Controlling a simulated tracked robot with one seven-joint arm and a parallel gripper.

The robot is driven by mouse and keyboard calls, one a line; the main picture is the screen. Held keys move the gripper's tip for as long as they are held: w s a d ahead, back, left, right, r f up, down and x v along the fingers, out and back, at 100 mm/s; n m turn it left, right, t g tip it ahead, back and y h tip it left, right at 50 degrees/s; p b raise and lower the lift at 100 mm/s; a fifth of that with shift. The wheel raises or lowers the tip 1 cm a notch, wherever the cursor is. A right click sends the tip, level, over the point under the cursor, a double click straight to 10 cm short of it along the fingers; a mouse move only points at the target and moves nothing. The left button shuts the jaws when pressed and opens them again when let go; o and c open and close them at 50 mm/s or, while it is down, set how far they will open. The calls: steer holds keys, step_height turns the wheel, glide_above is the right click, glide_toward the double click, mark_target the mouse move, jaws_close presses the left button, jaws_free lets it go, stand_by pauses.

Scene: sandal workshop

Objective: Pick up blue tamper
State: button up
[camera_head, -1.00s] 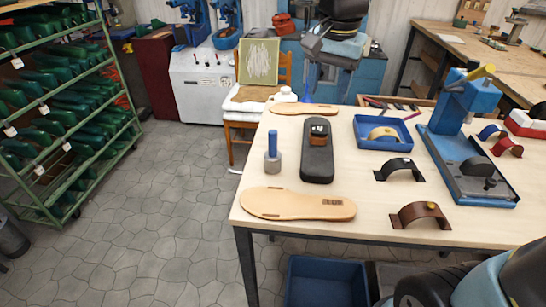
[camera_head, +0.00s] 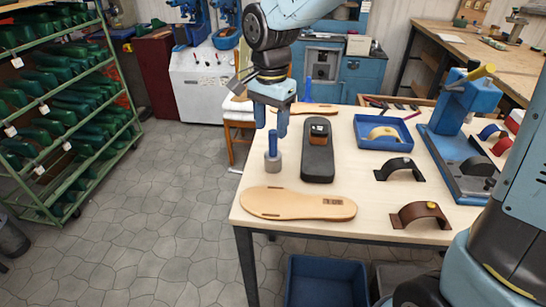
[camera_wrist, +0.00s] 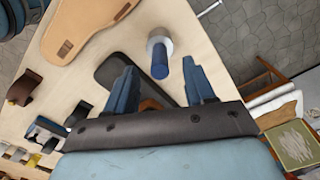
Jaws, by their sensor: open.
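The blue tamper (camera_head: 273,153) stands upright near the left edge of the workbench (camera_head: 345,195), with a blue handle on a grey round base. It also shows in the wrist view (camera_wrist: 160,58), ahead of the fingers with its handle end towards the camera. My gripper (camera_head: 271,125) hangs above and around the top of the handle in the head view, fingers pointing down. I cannot tell how close the fingers are to the handle.
A dark sole-shaped block (camera_head: 317,165) with a small brown piece stands just right of the tamper. A tan insole (camera_head: 297,204) lies in front, another (camera_head: 305,112) behind. A blue tray (camera_head: 382,143), curved straps (camera_head: 399,168) and a blue press (camera_head: 468,150) occupy the right side.

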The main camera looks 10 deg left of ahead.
mark_target(273, 145)
steer(key=shift+w+d+f, duration=0.1)
steer(key=shift+f, duration=1.6)
steer(key=shift+w+d+f, duration=0.1)
steer(key=shift+f, duration=1.6)
steer(key=shift+c, duration=0.5)
jaws_close()
